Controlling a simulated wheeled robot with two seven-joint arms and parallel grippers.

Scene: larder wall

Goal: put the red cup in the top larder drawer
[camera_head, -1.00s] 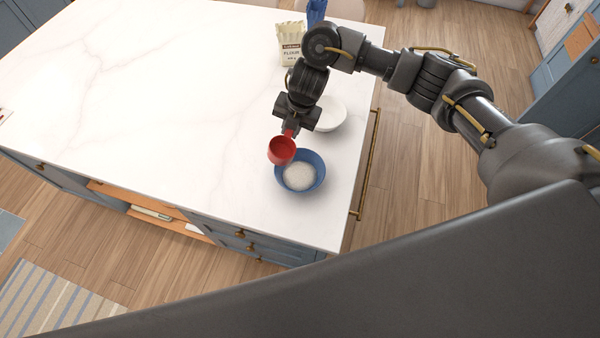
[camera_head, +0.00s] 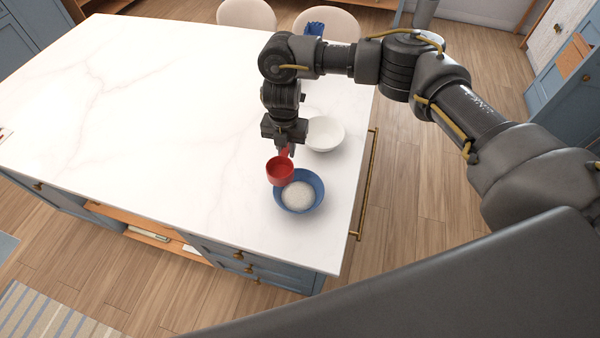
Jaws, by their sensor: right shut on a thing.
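The red cup (camera_head: 280,171) is in the head view, near the right end of the white island. My right gripper (camera_head: 287,149) is shut on the red cup at its far side. The cup overlaps the far-left rim of a blue bowl (camera_head: 317,203) in the picture; I cannot tell if they touch. The cup's inside looks empty. My left gripper is not in view. Which drawer is the top larder drawer cannot be told; blue drawer fronts (camera_head: 262,268) with brass knobs show on the island's near side.
The blue bowl holds white grains. A white bowl (camera_head: 325,135) stands behind it. A brass rail (camera_head: 366,190) runs along the island's right side. Two pale chairs (camera_head: 246,14) stand beyond. A blue cabinet (camera_head: 570,95) stands far right.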

